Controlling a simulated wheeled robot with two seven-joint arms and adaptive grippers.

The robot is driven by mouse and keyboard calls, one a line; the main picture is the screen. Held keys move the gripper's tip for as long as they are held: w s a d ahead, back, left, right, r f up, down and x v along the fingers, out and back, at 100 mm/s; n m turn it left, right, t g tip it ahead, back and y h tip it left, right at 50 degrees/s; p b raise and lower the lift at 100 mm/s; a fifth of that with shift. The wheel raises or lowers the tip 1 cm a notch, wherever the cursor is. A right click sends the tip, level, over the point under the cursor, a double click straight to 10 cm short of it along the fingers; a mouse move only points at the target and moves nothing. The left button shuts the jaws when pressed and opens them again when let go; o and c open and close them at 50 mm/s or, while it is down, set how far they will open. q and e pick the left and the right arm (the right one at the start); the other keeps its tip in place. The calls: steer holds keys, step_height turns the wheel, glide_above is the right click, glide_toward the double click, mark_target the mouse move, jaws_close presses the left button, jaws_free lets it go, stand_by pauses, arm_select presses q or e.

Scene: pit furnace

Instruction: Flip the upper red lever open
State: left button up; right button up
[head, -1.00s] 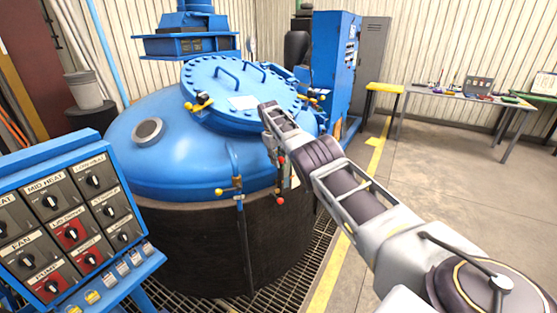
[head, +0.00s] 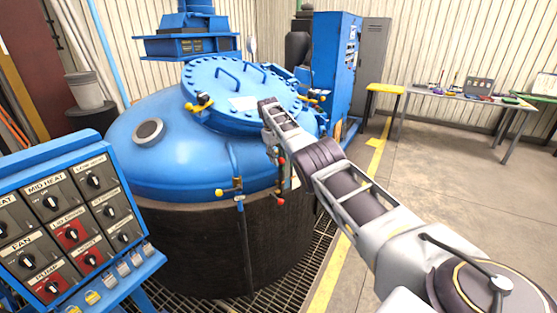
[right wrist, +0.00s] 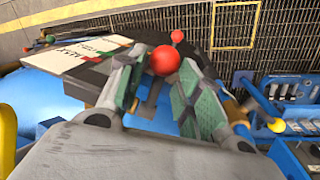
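The upper red lever's ball knob (head: 281,161) is on the right front side of the blue furnace vessel. A lower red knob (head: 279,201) hangs below it. My right gripper (head: 272,150) is at the upper knob, pointing down, and its fingers are partly hidden in the head view. In the right wrist view, a large red ball (right wrist: 165,60) sits between the tips of my spread fingers (right wrist: 168,68). I cannot tell whether either finger touches it. A smaller red ball (right wrist: 177,36) shows beyond. My left gripper is not in view.
The blue vessel (head: 175,150) has a bolted lid above my gripper. A yellow-handled valve (head: 229,191) and pipe stand left of the levers. A control panel (head: 75,215) is at the lower left. Open floor lies to the right.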

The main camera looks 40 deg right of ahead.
step_height(320, 180, up, 10)
steer(key=a, duration=0.2)
stand_by(0.4)
steer(key=shift+w, duration=0.1)
stand_by(0.5)
